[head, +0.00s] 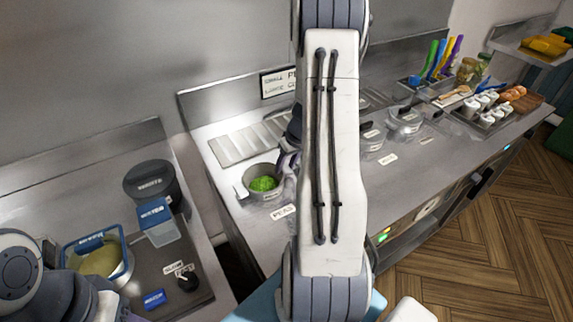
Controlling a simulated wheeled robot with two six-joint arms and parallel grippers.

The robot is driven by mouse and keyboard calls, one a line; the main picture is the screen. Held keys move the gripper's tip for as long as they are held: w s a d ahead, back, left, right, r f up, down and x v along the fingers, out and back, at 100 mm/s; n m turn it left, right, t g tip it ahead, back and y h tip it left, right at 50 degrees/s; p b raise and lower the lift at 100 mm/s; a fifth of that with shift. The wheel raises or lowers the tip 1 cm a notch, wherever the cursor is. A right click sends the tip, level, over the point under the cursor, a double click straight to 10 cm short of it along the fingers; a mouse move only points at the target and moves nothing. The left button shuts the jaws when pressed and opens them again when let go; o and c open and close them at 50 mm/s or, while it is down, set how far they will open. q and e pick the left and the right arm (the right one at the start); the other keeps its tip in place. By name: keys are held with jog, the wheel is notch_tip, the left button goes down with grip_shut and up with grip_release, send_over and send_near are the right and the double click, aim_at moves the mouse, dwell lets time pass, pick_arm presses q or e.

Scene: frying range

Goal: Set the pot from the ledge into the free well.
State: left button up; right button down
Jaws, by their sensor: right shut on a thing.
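A small grey metal pot (250,190) with bright green peas (264,184) in it is left of my right arm, above or on the steel counter behind the PEAS label (283,211). I cannot tell whether its base touches anything. My right gripper (288,161) is shut on the pot at its right side, mostly hidden behind my arm. The slatted ledge (240,142) lies behind the pot, and its bare part shows no pot. Any free well near the PEAS label is hidden by the pot and my arm. My left arm shows at the lower left, its jaws out of sight.
Lidded pots (404,121) sit in the counter to the right, with a condiment tray (490,115) beyond. At left are a dark waste bin (152,184), a blue-labelled water container (160,224) and a blue-rimmed basket (98,258). A gap separates the two counters.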

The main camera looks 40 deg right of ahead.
jog(key=shift+c, duration=1.4)
grip_release()
jog(key=a+v, duration=0.1)
jog(key=v, duration=1)
jog(key=a+r+n+g+y, duration=0.1)
jog(key=a+r+n, duration=0.15)
jog(key=a, duration=1.05)
jog(key=a+r+n+g, duration=0.1)
jog(key=a+n, duration=0.2)
jog(key=a, duration=1)
jog(key=s+a+n+g, duration=0.1)
jog(key=s+a+n, duration=0.3)
jog(key=s+a, duration=0.8)
jog(key=s+r, duration=0.1)
jog(key=s, duration=0.3)
jog(key=shift+a+h, duration=0.3)
jog(key=shift+a, duration=0.1)
